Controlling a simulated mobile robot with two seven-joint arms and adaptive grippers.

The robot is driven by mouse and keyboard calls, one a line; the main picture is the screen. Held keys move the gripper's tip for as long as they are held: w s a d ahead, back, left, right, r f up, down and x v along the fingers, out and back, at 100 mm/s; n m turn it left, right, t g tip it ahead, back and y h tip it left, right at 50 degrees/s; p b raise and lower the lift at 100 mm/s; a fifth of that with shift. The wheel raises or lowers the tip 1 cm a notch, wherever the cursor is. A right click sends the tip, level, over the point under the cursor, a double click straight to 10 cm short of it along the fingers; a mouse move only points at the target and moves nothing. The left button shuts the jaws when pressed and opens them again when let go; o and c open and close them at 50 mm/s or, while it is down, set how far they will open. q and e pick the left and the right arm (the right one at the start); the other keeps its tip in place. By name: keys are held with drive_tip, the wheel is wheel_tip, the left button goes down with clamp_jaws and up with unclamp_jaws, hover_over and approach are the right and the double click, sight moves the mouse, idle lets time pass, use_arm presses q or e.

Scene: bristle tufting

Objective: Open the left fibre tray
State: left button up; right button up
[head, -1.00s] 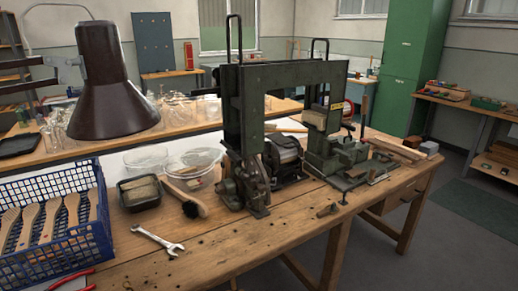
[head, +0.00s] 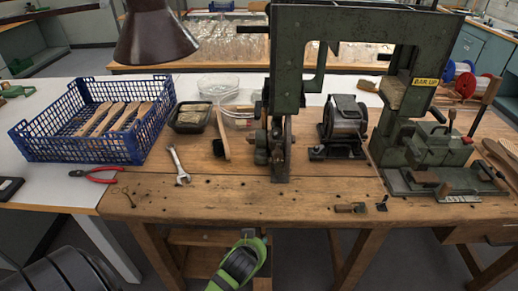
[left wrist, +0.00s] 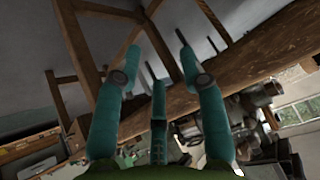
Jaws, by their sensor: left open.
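A small dark tray (head: 190,117) with tan fibre-like material sits on the bench, just right of the blue basket. Its lid state is too small to tell, and I cannot be sure it is the left fibre tray. My left gripper (left wrist: 160,62) is open and empty in the left wrist view, its teal fingers spread. Beyond them show the bench's wooden edge and legs; nothing is between the fingers. The gripper fingers do not show in the head view.
A blue basket (head: 128,150) with wooden brush handles stands at left, with red pliers (head: 95,175) and a wrench (head: 179,165) in front. Clear bowls (head: 218,88), a brush (head: 222,135) and a green press (head: 288,80) stand near the tray. The bench front (head: 250,195) is mostly clear.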

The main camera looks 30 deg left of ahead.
use_arm(q)
drive_tip(key=shift+n+t+y, duration=0.4)
drive_tip(key=shift+t, duration=0.1)
drive_tip(key=r, duration=0.2)
drive_tip(key=w+a+r, duration=0.1)
drive_tip(key=r, duration=0.3)
drive_tip(key=shift+w+a, duration=0.15)
drive_tip(key=shift+a, duration=0.05)
drive_tip(key=n+t+y, duration=0.5)
drive_tip(key=t+y, duration=0.1)
approach(257, 118)
drive_tip(key=x, duration=0.5)
drive_tip(key=shift+w+a+f+p, duration=0.15)
drive_tip(key=shift+w+a+p, duration=0.1)
drive_tip(key=shift+w+p, duration=0.1)
drive_tip(key=p+x, duration=0.1)
drive_tip(key=x, duration=0.4)
drive_tip(key=shift+w+a+r, duration=0.1)
drive_tip(key=shift+w+r, duration=0.05)
drive_tip(key=shift+r, duration=0.1)
drive_tip(key=shift+w+a, duration=0.35)
drive_tip(key=shift+w, duration=0.3)
use_arm(e)
drive_tip(key=shift+s+a+r, duration=0.1)
drive_tip(key=shift+a+r, duration=0.05)
drive_tip(key=shift+r, duration=0.4)
drive_tip(key=shift+s+a+r, duration=0.1)
drive_tip(key=shift+r, duration=0.45)
